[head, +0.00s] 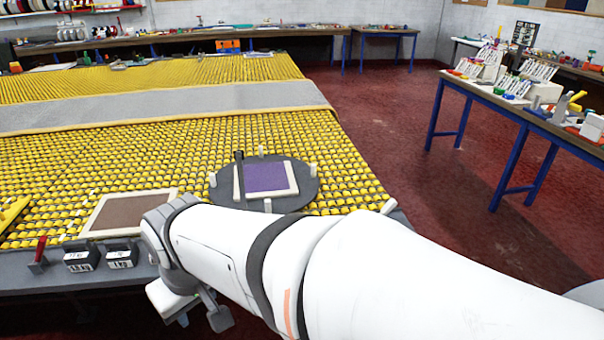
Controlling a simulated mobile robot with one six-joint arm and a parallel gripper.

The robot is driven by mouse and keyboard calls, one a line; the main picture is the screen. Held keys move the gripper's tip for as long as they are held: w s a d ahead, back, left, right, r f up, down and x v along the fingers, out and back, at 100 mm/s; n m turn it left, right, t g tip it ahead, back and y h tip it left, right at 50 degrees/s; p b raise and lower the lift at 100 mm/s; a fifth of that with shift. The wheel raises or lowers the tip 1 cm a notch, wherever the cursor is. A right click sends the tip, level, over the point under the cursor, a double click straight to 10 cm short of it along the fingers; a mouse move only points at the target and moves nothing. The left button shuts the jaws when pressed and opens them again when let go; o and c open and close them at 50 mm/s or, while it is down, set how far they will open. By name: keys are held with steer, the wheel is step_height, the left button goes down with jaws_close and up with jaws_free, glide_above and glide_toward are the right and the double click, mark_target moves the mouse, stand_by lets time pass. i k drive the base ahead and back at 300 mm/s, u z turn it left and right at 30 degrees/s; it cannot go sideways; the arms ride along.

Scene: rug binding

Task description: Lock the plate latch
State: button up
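A dark grey round plate (309,188) lies on the yellow roller table. On it is a purple square (265,177) with a pale border. A dark upright piece (239,158) stands at the square's left edge, and several small pale pegs stand around the square. I cannot tell for sure which of these parts is the latch, or whether it is locked. My gripper (192,308) hangs in front of the table's near edge, below and left of the plate and apart from it. My arm partly hides it, and its fingertips are unclear.
A brown framed panel (125,213) lies left of the plate. A red-handled piece (40,252) and two dark labelled boxes (82,258) sit on the near edge. A grey strip (160,107) crosses the rollers. Red floor (400,130) is open at right, before a blue-legged table (535,122).

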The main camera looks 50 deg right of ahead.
mark_target(391, 203)
steer(key=z, duration=2.55)
steer(key=k, duration=1.4)
steer(key=u, duration=0.1)
steer(key=i, duration=1.1)
steer(key=u, duration=0.4)
steer(key=i, duration=0.65)
steer(key=z, duration=0.35)
